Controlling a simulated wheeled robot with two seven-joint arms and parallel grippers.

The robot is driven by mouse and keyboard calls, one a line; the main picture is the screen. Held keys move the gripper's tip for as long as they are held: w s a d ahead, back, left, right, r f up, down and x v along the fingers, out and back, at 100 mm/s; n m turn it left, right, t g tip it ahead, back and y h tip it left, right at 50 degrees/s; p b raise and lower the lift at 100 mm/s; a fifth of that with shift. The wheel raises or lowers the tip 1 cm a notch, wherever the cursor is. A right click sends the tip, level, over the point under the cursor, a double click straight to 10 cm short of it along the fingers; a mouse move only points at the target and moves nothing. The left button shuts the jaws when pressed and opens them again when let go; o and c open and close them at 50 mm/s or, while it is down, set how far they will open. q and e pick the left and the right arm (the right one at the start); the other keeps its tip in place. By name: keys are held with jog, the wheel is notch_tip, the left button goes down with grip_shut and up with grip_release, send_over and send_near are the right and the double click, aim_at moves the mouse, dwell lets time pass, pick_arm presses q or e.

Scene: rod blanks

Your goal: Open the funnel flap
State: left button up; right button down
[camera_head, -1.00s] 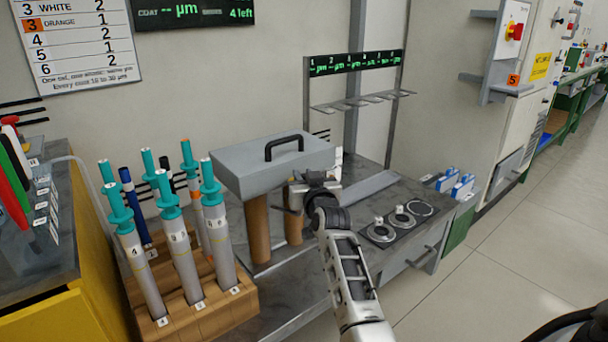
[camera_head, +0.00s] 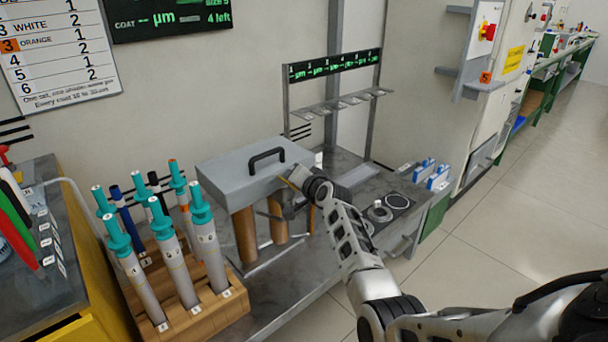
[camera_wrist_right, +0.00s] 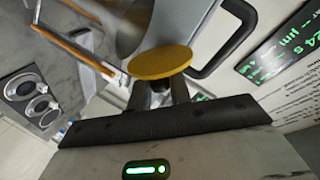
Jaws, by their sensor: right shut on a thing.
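A grey box-shaped housing (camera_head: 250,172) with a black handle (camera_head: 267,158) stands on brown cylindrical legs (camera_head: 245,232). The housing (camera_wrist_right: 184,18) and its black handle (camera_wrist_right: 236,45) also show in the right wrist view. My right gripper (camera_head: 292,187) is at the housing's lower right front corner. In the wrist view, its dark fingers (camera_wrist_right: 162,92) are shut on a round yellow disc (camera_wrist_right: 160,62) close to the housing. The fingers and disc hide what lies directly behind; I cannot tell the flap apart from the housing. My left gripper is not in view.
A wooden rack (camera_head: 205,318) with several teal-topped tubes stands left of the housing. A dark panel with dials (camera_head: 380,212) lies to the right on the bench. A metal frame with an orange-brown bar (camera_wrist_right: 75,50) is beside the gripper. A display rack (camera_head: 335,68) stands behind.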

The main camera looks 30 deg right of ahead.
jog(key=shift+d+m+y, duration=0.4)
jog(key=shift+m, duration=0.3)
pick_arm(q)
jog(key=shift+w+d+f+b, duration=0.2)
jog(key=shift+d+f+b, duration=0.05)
jog(key=shift+b, duration=0.45)
pick_arm(e)
jog(key=m+y, duration=0.1)
jog(key=d+m+y, duration=0.1)
jog(key=m, duration=0.1)
jog(key=d+f+m+g+y, duration=0.1)
jog(key=m, duration=0.1)
jog(key=shift+w+d+y, duration=0.15)
jog(key=shift+w+y, duration=0.1)
jog(key=shift+y, duration=0.15)
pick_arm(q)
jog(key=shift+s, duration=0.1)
pick_arm(e)
jog(key=c, duration=1.3)
grip_release()
jog(key=shift+f, duration=0.1)
jog(key=shift+c, duration=0.2)
